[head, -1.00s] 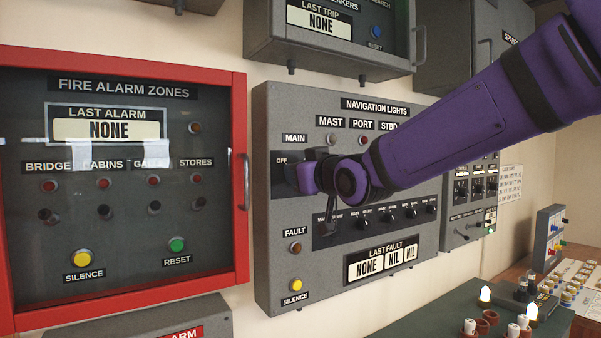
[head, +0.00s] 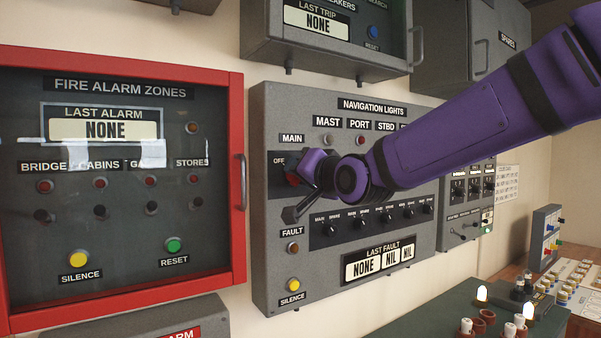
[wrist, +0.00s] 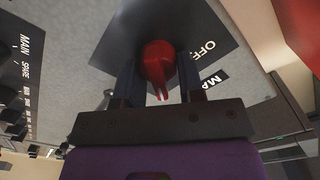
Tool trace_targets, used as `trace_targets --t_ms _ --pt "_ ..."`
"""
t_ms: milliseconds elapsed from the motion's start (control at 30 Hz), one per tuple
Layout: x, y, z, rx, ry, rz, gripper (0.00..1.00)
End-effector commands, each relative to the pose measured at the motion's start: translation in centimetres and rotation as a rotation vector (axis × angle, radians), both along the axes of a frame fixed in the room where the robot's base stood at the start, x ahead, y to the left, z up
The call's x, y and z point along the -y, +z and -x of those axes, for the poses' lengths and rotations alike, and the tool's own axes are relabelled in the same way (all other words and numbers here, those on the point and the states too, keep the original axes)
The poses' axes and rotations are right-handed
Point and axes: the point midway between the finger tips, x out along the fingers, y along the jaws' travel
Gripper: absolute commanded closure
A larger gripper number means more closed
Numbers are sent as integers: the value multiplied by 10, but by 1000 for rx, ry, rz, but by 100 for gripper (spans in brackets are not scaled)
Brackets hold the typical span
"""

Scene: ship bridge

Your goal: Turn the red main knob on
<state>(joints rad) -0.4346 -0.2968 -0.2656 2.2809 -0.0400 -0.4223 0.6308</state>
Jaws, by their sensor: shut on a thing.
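The red main knob (head: 291,179) is on a dark plate below the MAIN label, at the upper left of the navigation lights panel. The OFF label shows at its upper left in the head view, and my gripper hides part of it. In the wrist view the red knob (wrist: 158,60) sits between the two dark fingers of my gripper (wrist: 157,75), with a finger on either side. My gripper is shut on the knob. The OFF label (wrist: 207,48) is right of the knob in that view.
The navigation lights panel (head: 330,290) has a row of small knobs (head: 362,222) just right of and below my gripper. A red-framed fire alarm cabinet (head: 238,120) with a handle stands close on the left. A console (head: 400,318) lies below right.

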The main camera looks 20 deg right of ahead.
Motion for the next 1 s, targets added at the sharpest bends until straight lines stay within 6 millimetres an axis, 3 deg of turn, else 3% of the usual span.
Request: trace_targets --t_ms 300,833,867,900,1000 --pt "1 -1 0 -23 0 -109 88" --pt "1 -1 0 -26 -1 -128 88" --pt "1 -1 0 -26 -1 -128 57" --pt "1 -1 0 -26 -1 -128 48" --pt "1 -1 0 -26 -1 -127 44"
